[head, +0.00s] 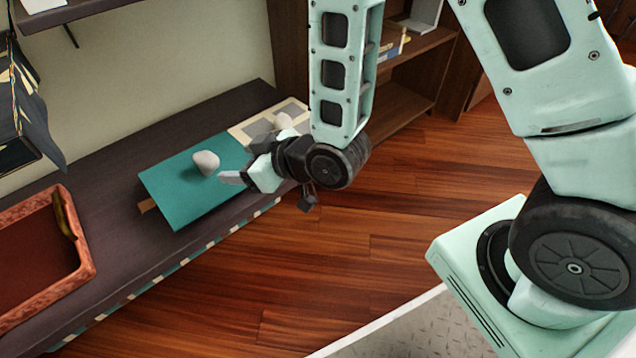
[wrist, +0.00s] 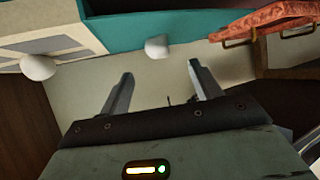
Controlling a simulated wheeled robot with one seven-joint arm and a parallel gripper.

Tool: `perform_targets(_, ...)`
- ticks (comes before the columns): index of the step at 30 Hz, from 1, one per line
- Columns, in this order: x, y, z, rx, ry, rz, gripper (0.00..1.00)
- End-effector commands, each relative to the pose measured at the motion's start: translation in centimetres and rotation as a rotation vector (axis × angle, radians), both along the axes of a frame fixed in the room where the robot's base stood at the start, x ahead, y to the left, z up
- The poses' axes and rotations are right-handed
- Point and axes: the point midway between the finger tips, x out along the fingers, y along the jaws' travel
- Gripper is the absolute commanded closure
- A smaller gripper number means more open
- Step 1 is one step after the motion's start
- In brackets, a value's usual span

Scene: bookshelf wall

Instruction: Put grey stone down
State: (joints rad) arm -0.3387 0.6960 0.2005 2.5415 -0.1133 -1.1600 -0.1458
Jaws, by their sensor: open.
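A pale grey-white stone (head: 206,162) rests on a teal board (head: 180,196) on the dark bench. A second pale stone (head: 283,121) is on the cream board with grey squares (head: 245,132), beyond my gripper. I cannot tell by colour which one is the grey stone. My gripper (head: 243,168) is beside the teal board's right edge, open, with part of it hidden by my wrist. In the wrist view my two fingers (wrist: 160,72) stand apart with nothing between them. One stone (wrist: 157,46) shows past the fingertips on the teal edge, the other (wrist: 38,66) at left.
A red-rimmed tray (head: 88,262) with a handle sits on the bench (head: 118,228) at left. A dark hanging item (head: 30,125) is at the far left. A wooden shelf unit (head: 400,105) stands behind my arm. The wood floor (head: 300,265) before the bench is clear.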

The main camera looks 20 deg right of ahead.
Motion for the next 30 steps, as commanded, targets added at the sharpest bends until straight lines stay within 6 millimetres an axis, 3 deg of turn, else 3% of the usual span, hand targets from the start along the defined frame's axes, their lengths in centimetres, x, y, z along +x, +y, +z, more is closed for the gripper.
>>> perform_targets(8, -4.5, -0.1, 2.8, -0.205, 0.286, 0.034, 0.36)
perform_targets(21, -18.1, -5.5, 8.9, -0.559, 0.752, 0.026, 0.36)
perform_targets(25, -20.5, -6.7, 10.0, -0.615, 0.822, 0.021, 0.36)
perform_targets(30, -21.5, -7.2, 10.4, -0.637, 0.851, 0.017, 0.36)
